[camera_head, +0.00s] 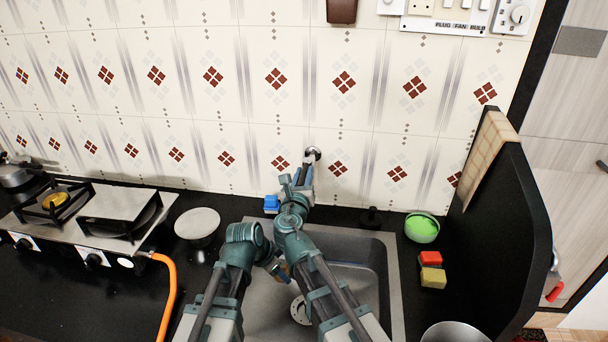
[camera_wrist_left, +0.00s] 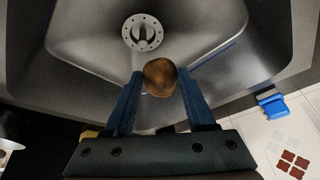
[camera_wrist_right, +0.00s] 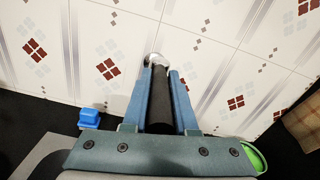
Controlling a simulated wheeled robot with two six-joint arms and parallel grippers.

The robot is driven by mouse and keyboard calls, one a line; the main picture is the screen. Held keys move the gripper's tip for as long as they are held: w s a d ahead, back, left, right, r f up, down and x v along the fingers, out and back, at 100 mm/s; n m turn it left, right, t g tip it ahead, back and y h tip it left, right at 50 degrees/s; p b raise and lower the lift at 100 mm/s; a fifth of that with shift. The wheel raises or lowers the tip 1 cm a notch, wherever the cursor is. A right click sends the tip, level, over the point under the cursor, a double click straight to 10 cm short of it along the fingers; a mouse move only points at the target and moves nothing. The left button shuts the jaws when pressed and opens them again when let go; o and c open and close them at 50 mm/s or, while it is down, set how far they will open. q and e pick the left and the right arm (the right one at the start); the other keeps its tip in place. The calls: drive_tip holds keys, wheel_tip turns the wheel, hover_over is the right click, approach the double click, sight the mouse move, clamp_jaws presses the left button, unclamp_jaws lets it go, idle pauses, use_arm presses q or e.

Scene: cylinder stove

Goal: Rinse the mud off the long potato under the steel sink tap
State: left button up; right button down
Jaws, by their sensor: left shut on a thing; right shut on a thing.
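The brown long potato (camera_wrist_left: 160,77) is seen end-on in the left wrist view, between the two blue fingers of my left gripper (camera_wrist_left: 160,84), which is shut on it. It is above the steel sink (camera_head: 393,270), and only a small part shows in the head view; I cannot tell mud from skin. My right gripper (camera_head: 303,174) is at the tiled wall, shut on the steel sink tap (camera_head: 313,153). In the right wrist view, the tap's dark body (camera_wrist_right: 161,105) lies between the fingers. No water stream is visible.
The drain (camera_head: 300,310) is in the sink floor. A blue object (camera_head: 271,204) stands at the sink's back edge. To the right are a green bowl (camera_head: 421,228), red and yellow sponges (camera_head: 431,268) and a black partition (camera_head: 500,235). A stove (camera_head: 95,225) and orange hose (camera_head: 168,290) are left.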

idle(0.8)
drive_tip(key=shift+s+d+n+y, duration=0.1)
drive_tip(key=shift+d+n+y, duration=0.5)
drive_tip(key=shift+y, duration=0.5)
use_arm(q)
drive_tip(key=shift+d, duration=0.4)
use_arm(e)
drive_tip(key=shift+d+n+y, duration=0.2)
drive_tip(key=shift+n+y, duration=0.7)
drive_tip(key=shift+y, duration=0.2)
drive_tip(key=c, duration=0.7)
unclamp_jaws()
